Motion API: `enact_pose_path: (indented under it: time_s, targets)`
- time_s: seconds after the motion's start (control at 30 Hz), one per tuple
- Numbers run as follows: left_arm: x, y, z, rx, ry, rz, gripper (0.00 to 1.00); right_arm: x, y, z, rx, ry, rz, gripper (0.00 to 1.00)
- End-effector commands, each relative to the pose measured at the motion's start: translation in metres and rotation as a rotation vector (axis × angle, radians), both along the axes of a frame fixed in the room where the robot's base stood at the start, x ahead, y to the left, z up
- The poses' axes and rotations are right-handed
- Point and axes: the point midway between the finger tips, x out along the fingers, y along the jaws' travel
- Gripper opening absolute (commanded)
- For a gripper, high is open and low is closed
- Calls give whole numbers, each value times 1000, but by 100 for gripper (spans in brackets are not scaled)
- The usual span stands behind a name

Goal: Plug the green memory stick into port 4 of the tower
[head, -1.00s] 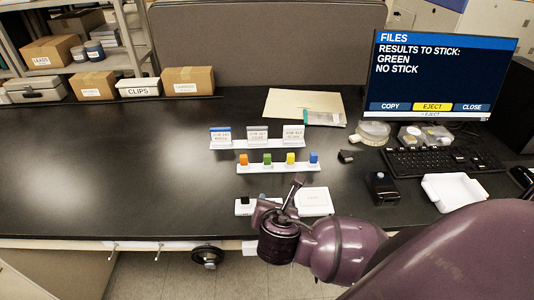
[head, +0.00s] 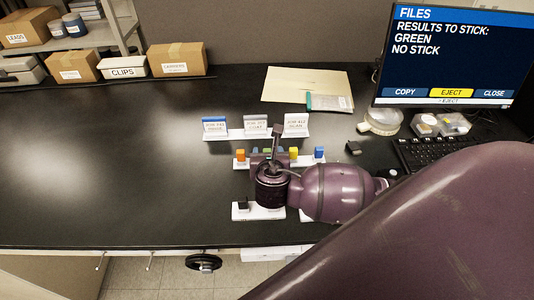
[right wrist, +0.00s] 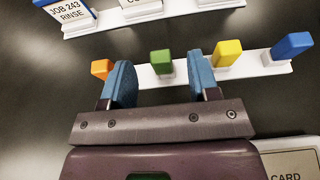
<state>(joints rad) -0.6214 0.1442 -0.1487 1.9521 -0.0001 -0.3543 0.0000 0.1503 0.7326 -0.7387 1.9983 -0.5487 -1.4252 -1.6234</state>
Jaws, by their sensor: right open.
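The green memory stick (right wrist: 161,62) stands upright in a white rack (right wrist: 146,76), between an orange stick (right wrist: 102,68) and a yellow stick (right wrist: 228,52). In the head view my right gripper (head: 269,155) is over the rack and hides most of the green stick. In the right wrist view my right gripper (right wrist: 160,78) is open and empty, with its blue fingers to either side of the green stick and apart from it. A monitor (head: 450,60) reads "RESULTS TO STICK: GREEN" and "NO STICK", with EJECT in yellow. I cannot make out the tower or port 4. My left gripper is not in view.
A blue stick (right wrist: 291,46) stands at the rack's right end. Job cards (head: 255,124) stand behind the rack. A white base with a black piece (head: 243,205) is in front. A keyboard (head: 425,155) and a tape roll (head: 380,121) are at right. The table's left is clear.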

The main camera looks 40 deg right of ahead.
Motion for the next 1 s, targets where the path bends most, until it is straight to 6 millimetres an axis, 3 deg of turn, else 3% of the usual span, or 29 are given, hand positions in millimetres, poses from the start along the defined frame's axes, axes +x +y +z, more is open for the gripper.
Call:
enact_pose_path:
  time_s: [0.53,0.87,1.0]
  targets:
    - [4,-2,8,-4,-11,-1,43,39,-23,-26,-1,-1,-1,55]
    - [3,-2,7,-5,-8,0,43,44,-26,-29,1,0,0,55]
    - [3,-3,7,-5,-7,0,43,44,-26,-29,1,0,0,38]
